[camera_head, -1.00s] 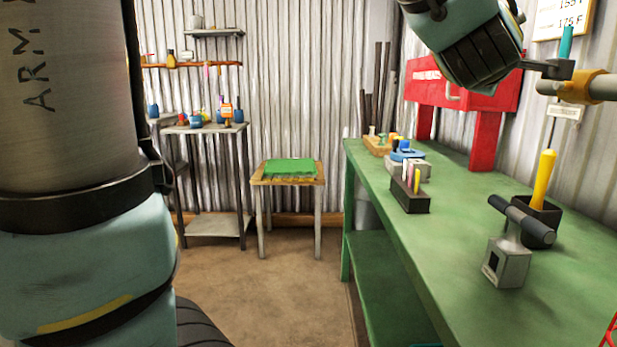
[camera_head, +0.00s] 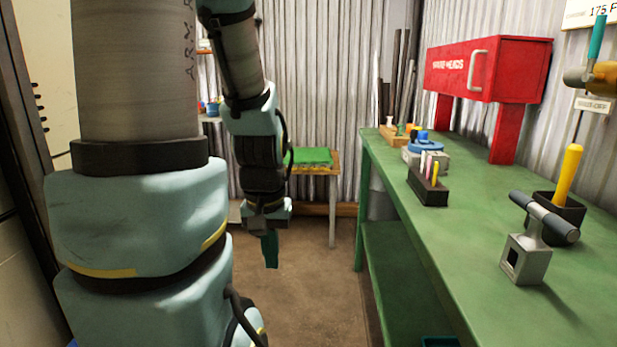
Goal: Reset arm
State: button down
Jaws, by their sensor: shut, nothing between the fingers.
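My arm fills the left and centre-left of the head view, with its forearm hanging down in front of the corrugated wall. My gripper (camera_head: 270,250) is at the end of it, pointing down, with dark green fingers shut and nothing held. It hangs over the open floor, left of the green bench (camera_head: 455,235) and apart from it. My arm hides much of the area behind it on the left.
On the bench stand a grey metal block with a dark cross handle (camera_head: 525,258), a black marker holder (camera_head: 428,190) and a red cabinet (camera_head: 485,70). A small table with a green top (camera_head: 312,157) stands behind my gripper. Floor (camera_head: 315,275) between is clear.

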notch_tip(320, 180, up, 21)
jog(key=p, duration=1.9)
jog(key=shift+w+d, duration=0.15)
jog(key=shift+d, duration=0.05)
jog(key=shift+d, duration=0.15)
